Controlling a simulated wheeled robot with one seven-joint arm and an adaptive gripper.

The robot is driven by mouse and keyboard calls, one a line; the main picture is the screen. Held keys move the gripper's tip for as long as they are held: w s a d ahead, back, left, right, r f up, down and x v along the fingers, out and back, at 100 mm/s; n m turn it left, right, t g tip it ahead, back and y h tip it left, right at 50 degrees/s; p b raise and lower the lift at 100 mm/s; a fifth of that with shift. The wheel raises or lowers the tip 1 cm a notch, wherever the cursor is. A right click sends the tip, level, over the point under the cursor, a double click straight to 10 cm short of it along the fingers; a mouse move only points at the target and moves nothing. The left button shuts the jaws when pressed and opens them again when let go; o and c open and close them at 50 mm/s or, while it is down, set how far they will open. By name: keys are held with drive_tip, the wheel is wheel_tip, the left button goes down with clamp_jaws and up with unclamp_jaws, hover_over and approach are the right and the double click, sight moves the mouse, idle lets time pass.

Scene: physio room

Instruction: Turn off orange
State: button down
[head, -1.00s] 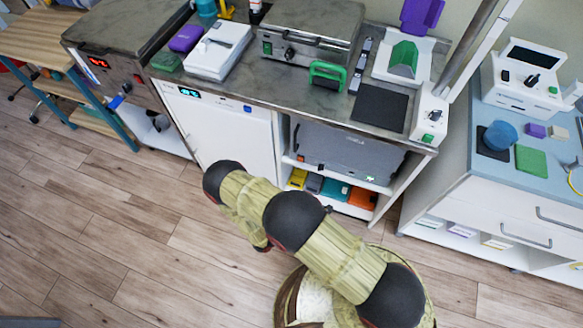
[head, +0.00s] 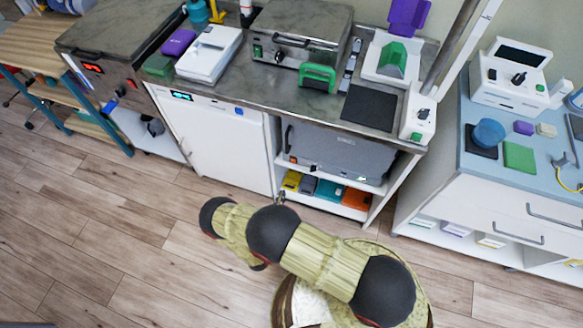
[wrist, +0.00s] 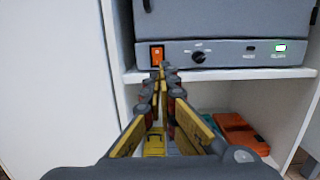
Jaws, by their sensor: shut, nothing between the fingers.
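An orange rocker switch (wrist: 157,55) sits at the left of the grey front panel of a grey box-shaped device (wrist: 225,52), left of a black dial (wrist: 198,57). I cannot tell which side of the switch is pressed. The device also shows in the head view (head: 338,150), on the upper shelf under the counter. My gripper (wrist: 163,70) is shut and empty. Its fingertips point at the panel, just below and slightly right of the switch, overlapping its lower edge in the picture. I cannot tell whether they touch. In the head view my arm hides most of the gripper.
A white shelf edge (wrist: 215,75) runs below the panel. A yellow box (wrist: 155,143) and an orange box (wrist: 242,133) lie on the lower shelf. A white cabinet front (wrist: 55,80) stands left. The floor (head: 120,230) before the cabinets is clear.

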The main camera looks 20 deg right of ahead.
sight(294, 161)
drive_tip(key=shift+w, duration=0.1)
drive_tip(key=b+x, duration=0.3)
drive_tip(key=x, duration=1)
drive_tip(key=shift+w+d+b, duration=0.25)
drive_tip(key=shift+d+b, duration=0.05)
drive_tip(key=shift+r, duration=0.1)
